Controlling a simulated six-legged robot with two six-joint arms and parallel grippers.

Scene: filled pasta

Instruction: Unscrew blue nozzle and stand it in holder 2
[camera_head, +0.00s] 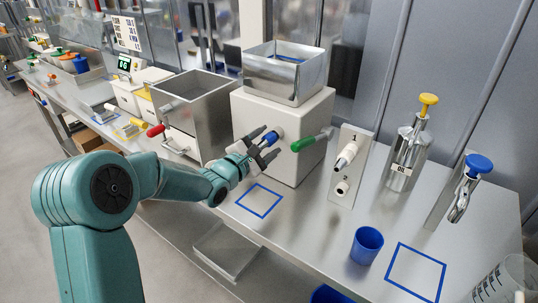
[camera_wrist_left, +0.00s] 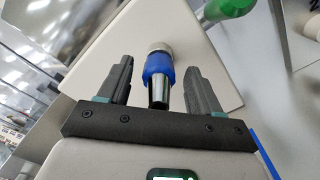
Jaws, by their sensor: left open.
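The blue nozzle (camera_head: 270,138) sits on the front of the white machine (camera_head: 302,163). In the left wrist view the blue nozzle (camera_wrist_left: 158,72) has a blue collar and a metal tip pointing towards my palm, with a metal fitting behind it. My left gripper (camera_head: 264,147) is open, with one finger on each side of the nozzle and visible gaps between. The grey holder stand (camera_head: 347,196) is to the right. A white-based nozzle with a metal tip (camera_head: 346,155) is at 1. A white socket (camera_head: 342,187) with a dark opening is at 2. My right gripper is not in view.
A green handle (camera_head: 308,142) sticks out of the machine, right of the nozzle. A blue cup (camera_head: 366,245), an oil dispenser (camera_head: 406,152) and a blue-topped tap (camera_head: 468,180) stand further right. Blue squares mark bare counter (camera_head: 300,225).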

